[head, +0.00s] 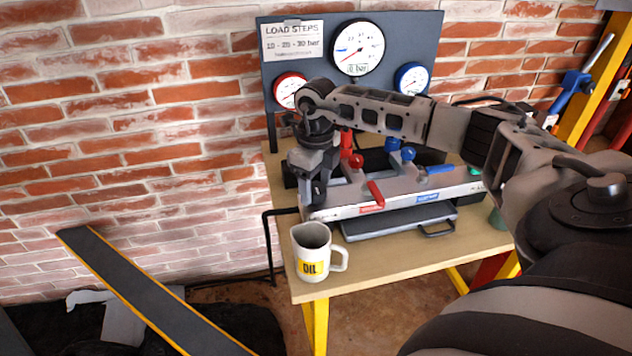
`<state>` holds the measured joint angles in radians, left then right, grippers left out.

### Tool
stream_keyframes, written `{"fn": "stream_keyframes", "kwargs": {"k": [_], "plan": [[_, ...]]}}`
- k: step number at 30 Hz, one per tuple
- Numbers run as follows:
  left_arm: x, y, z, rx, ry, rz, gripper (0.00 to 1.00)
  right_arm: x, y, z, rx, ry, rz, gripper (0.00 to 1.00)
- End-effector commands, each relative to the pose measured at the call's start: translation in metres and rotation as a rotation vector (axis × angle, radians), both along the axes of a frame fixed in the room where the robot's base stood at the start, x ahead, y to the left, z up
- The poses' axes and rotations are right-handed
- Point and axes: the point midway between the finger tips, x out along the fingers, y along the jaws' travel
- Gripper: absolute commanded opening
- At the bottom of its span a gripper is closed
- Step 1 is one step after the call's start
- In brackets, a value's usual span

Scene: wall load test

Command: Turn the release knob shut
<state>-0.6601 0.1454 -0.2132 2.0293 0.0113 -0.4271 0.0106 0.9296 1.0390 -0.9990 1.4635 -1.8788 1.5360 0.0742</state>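A long grey pump unit (400,197) with red and blue labels lies on the wooden bench (390,265). It carries red knobs (354,160), blue knobs (407,153), a red lever (375,193) and a blue lever (440,169). I cannot tell which of these, if any, is the release knob. My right gripper (317,192) points down at the unit's left end and covers part of it. Its fingers are dark and close together, and I cannot see whether they hold anything. My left gripper is out of view.
A white OIL mug (313,254) stands at the bench's front left corner, below my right gripper. A grey gauge board (405,50) with a white, a red and a blue dial stands behind. A dark tray (395,222) lies before the unit. A brick wall (150,130) closes the back.

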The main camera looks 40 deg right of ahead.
Motion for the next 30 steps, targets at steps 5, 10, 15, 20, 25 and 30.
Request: {"fn": "stream_keyframes", "kwargs": {"k": [5, 10, 15, 20, 25, 30], "plan": [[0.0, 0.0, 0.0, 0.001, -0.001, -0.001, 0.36, 0.0, 0.0, 0.003, 0.001, 0.001, 0.002, 0.63], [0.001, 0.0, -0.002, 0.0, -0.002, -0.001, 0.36, 0.001, 0.0, 0.027, 0.001, -0.004, 0.002, 0.63], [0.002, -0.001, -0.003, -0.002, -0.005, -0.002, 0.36, 0.001, 0.0, 0.068, 0.001, -0.006, 0.001, 0.63], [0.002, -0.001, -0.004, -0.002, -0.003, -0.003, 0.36, 0.0, 0.0, 0.107, 0.001, -0.005, 0.001, 0.63], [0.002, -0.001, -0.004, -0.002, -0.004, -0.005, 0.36, 0.0, 0.001, 0.139, 0.001, -0.003, 0.001, 0.63], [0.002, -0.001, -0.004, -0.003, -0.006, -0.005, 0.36, 0.0, 0.0, 0.156, 0.001, -0.002, 0.0, 0.63]]}}
